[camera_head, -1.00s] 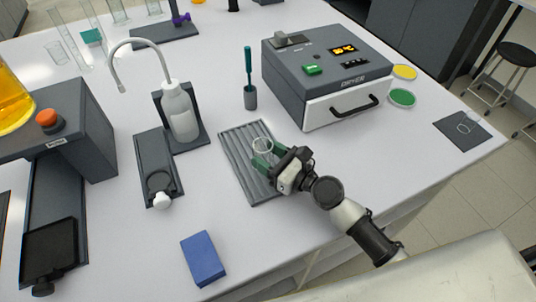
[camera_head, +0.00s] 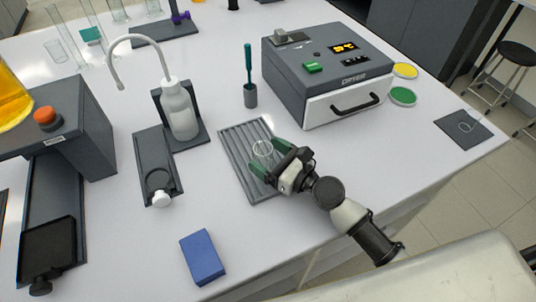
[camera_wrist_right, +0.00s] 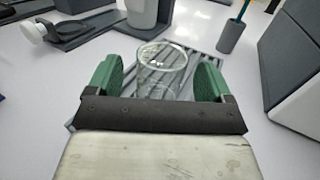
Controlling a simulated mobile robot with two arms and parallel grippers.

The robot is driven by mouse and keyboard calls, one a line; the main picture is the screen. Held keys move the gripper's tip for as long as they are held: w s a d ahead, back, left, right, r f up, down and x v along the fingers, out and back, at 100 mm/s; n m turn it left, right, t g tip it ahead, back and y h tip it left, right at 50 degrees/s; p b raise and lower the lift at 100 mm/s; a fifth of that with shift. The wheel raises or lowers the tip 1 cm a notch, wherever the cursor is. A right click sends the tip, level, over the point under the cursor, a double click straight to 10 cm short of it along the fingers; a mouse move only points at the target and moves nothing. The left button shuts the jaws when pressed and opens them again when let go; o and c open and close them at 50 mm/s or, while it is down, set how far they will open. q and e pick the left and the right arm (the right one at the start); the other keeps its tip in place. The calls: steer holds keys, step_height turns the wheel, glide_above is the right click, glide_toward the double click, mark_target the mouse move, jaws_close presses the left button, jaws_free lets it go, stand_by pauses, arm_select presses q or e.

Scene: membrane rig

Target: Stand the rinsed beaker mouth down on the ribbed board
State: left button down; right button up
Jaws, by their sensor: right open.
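The ribbed board (camera_head: 237,137) is a grey grooved plate lying on the white bench. The clear glass beaker (camera_head: 263,149) stands on it, and it also shows in the right wrist view (camera_wrist_right: 162,72). A round rim-like outline shows at its top; I cannot tell for sure which end is up. My right gripper (camera_head: 267,158) is open, its green fingers to either side of the beaker. In the right wrist view (camera_wrist_right: 160,80) a gap shows between each finger and the glass. My left gripper is not in view.
A dryer (camera_head: 328,75) with a drawer handle stands behind right of the board. A wash bottle (camera_head: 181,110) and a brush in a holder (camera_head: 250,95) stand behind it. A blue block (camera_head: 203,257) lies in front. The bench between the board and the block is clear.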

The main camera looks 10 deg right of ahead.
steer(key=b+v, duration=0.3)
steer(key=v, duration=0.6)
steer(key=shift+s+d+f, duration=0.15)
steer(key=shift+s+d, duration=0.15)
steer(key=shift+s+d+b, duration=0.25)
steer(key=shift+s+b, duration=0.05)
steer(key=shift+b, duration=0.05)
